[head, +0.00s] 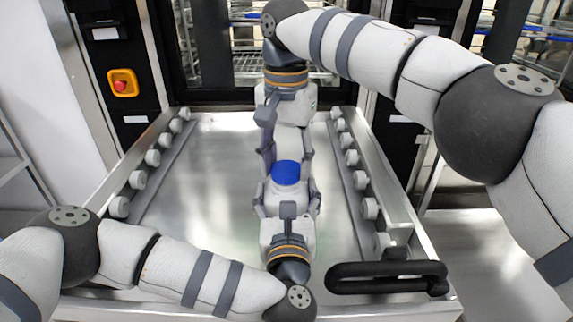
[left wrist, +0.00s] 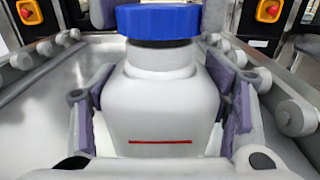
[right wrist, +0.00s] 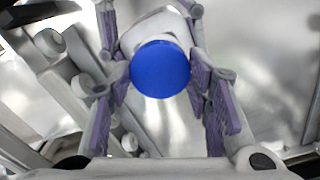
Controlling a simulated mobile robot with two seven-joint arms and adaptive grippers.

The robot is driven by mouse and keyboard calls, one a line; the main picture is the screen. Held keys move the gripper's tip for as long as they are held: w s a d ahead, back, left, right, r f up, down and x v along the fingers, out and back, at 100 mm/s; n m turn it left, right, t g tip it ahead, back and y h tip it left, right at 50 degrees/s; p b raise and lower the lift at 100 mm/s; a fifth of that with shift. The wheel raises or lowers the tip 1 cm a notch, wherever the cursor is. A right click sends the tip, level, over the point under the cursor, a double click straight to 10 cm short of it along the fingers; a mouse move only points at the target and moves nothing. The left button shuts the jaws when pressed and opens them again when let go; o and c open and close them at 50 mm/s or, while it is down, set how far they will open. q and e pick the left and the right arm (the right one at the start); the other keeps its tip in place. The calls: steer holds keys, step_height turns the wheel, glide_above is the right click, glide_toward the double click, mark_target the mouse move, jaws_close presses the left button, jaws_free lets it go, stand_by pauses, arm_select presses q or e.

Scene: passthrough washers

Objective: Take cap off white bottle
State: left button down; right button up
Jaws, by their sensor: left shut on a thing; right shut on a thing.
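The white bottle (left wrist: 165,95) stands upright, with a red line on its side. My left gripper (head: 288,197) is shut on its body from the near side, with a finger on each flank. The blue cap (head: 286,173) is at the top of the bottle; it also shows in the left wrist view (left wrist: 158,20). A dark band shows under the cap, and I cannot tell whether it is loosened. My right gripper (right wrist: 155,65) comes from the far side and is shut on the cap, its purple pads on both sides. The bottle's underside is hidden.
A metal tray table (head: 190,215) lies below, with rows of white rollers (head: 137,180) along both sides. A black handle (head: 388,277) is at front right. A red emergency button (head: 122,84) is on the left post. Machine racks stand behind.

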mark_target(286, 168)
steer(key=shift+r, duration=0.3)
steer(key=shift+r, duration=2)
arm_select(q)
steer(key=shift+c, duration=0.8)
jaws_free()
